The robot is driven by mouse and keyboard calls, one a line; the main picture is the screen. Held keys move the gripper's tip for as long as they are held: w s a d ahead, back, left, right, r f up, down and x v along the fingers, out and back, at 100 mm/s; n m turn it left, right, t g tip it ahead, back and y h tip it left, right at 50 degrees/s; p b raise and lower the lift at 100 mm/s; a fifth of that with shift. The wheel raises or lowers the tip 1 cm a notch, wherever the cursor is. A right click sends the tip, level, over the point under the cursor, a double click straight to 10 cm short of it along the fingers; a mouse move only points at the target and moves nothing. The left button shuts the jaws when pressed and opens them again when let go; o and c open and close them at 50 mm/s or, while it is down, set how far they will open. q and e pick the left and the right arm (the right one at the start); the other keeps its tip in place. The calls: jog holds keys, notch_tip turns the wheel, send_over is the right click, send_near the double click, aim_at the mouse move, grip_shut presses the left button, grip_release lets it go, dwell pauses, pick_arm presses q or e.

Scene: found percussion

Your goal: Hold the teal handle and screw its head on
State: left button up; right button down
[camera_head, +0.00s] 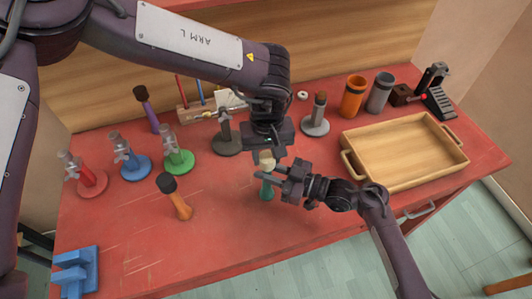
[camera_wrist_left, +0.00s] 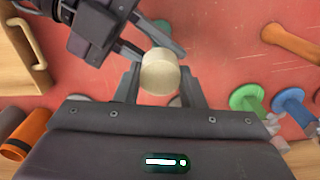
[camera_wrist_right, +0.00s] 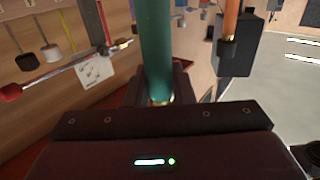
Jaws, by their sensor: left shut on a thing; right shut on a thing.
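The teal handle (camera_head: 266,191) stands upright near the middle of the red table, and it fills the centre of the right wrist view (camera_wrist_right: 156,50). My right gripper (camera_head: 268,177) is shut on it from the right. The cream cylindrical head (camera_head: 267,160) sits at the handle's top, directly above it. My left gripper (camera_head: 267,153) reaches down from above and is shut on the head, which shows between its fingers in the left wrist view (camera_wrist_left: 160,73). The joint between head and handle is mostly hidden, so I cannot tell how tightly they meet.
Red (camera_head: 92,182), blue (camera_head: 135,167) and green (camera_head: 180,161) stands are farther left. A wooden tray (camera_head: 400,185) lies right, with orange (camera_head: 353,97) and grey (camera_head: 380,93) cups behind. A blue block (camera_head: 75,272) sits front left.

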pick_arm(q)
jog(key=shift+d+r+m, duration=0.1)
jog(key=shift+r+m, duration=0.05)
jog(key=shift+m, duration=1.05)
jog(key=o, duration=1)
jog(key=shift+r, duration=2.2)
jog(key=shift+c, duration=0.5)
